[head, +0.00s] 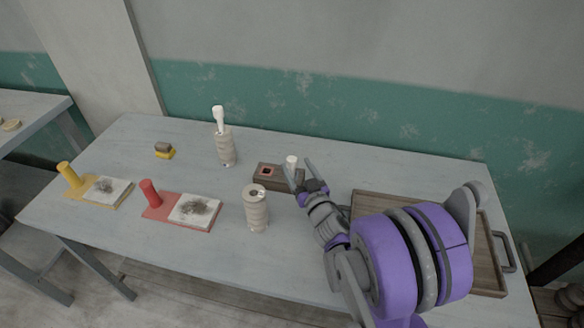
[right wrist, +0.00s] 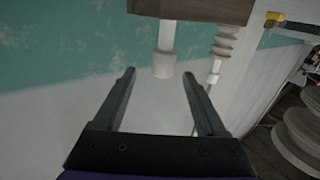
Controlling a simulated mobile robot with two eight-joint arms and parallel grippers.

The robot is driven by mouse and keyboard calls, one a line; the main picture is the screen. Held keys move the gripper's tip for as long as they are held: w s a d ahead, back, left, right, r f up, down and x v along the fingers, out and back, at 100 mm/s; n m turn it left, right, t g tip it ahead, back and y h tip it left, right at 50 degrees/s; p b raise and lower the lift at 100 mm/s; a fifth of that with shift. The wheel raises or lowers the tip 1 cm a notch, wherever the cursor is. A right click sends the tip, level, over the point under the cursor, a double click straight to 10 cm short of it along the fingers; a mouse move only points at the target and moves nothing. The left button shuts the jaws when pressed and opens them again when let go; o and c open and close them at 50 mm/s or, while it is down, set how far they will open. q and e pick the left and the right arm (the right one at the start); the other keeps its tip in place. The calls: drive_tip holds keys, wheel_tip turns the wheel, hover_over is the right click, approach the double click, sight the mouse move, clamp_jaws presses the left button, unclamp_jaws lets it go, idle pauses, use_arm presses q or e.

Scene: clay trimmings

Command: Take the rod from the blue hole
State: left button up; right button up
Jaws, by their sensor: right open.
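A small wooden block (head: 268,184) sits near the middle of the table, with a reddish square hole (head: 266,170) in its top. A white rod (head: 291,160) with a thicker end stands at the block's right end. In the right wrist view the rod (right wrist: 163,62) sticks out of the block (right wrist: 190,8). The rod's foot is hidden in the head view, and I see no blue around it. My right gripper (head: 297,164) is open at the rod. In the right wrist view, its fingertips (right wrist: 159,73) lie either side of the rod's end; contact is unclear. My left gripper is out of view.
A ribbed cylinder (head: 256,210) stands in front of the block; another (head: 226,150) behind left holds a white tool (head: 218,118). Red (head: 165,212) and yellow (head: 75,192) stands with white slabs lie left. A wooden tray (head: 366,199) lies right, partly behind my arm.

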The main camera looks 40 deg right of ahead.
sight(290, 157)
drive_tip(key=x, duration=0.7)
drive_tip(key=shift+a+f+p, duration=0.1)
drive_tip(key=shift+p, duration=0.3)
clamp_jaws()
